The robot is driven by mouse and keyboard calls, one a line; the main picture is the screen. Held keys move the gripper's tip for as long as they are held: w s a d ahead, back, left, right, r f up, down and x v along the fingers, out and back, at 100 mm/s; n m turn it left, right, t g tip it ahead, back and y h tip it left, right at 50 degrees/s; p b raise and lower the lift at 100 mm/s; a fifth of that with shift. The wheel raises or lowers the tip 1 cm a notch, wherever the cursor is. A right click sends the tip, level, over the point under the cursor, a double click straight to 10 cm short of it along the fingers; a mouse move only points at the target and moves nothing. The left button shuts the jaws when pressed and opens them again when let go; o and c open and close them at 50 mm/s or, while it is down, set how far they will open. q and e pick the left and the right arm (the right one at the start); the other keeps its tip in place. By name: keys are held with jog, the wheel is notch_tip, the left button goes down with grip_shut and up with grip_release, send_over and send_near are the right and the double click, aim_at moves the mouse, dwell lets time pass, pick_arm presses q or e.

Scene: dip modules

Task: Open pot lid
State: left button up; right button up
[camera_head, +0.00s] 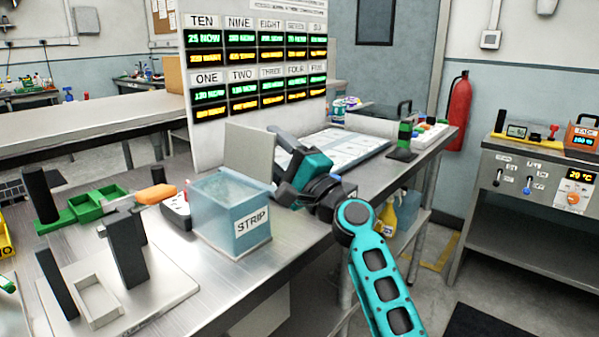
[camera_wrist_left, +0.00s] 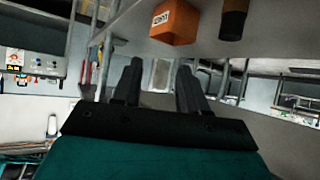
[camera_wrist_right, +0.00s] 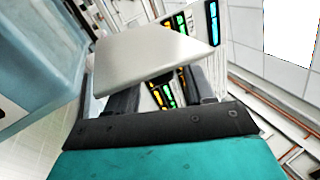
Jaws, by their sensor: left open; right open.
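The pot is a translucent blue box (camera_head: 232,212) labelled STRIP on the steel bench in the head view. A flat grey plate, apparently its lid (camera_head: 249,152), stands upright at the pot's back edge. My right gripper (camera_head: 280,165) is open just right of the pot and lid. In the right wrist view the lid (camera_wrist_right: 155,50) lies across the open fingers and hides their tips; I cannot tell if they touch it. The pot (camera_wrist_right: 35,60) shows at the left there. My left gripper (camera_wrist_left: 158,78) is open and empty in its wrist view, and outside the head view.
A display board (camera_head: 260,75) stands behind the pot. A black-and-white power strip (camera_head: 176,210) and an orange object (camera_head: 156,194) lie left of it. A fixture with dark uprights (camera_head: 127,250) is at the front left. A pale panel (camera_head: 345,148) lies behind the right gripper.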

jog(key=v, duration=1.1)
jog(key=shift+s+d+f, duration=0.1)
jog(key=shift+s+d, duration=0.05)
jog(key=shift+d, duration=0.05)
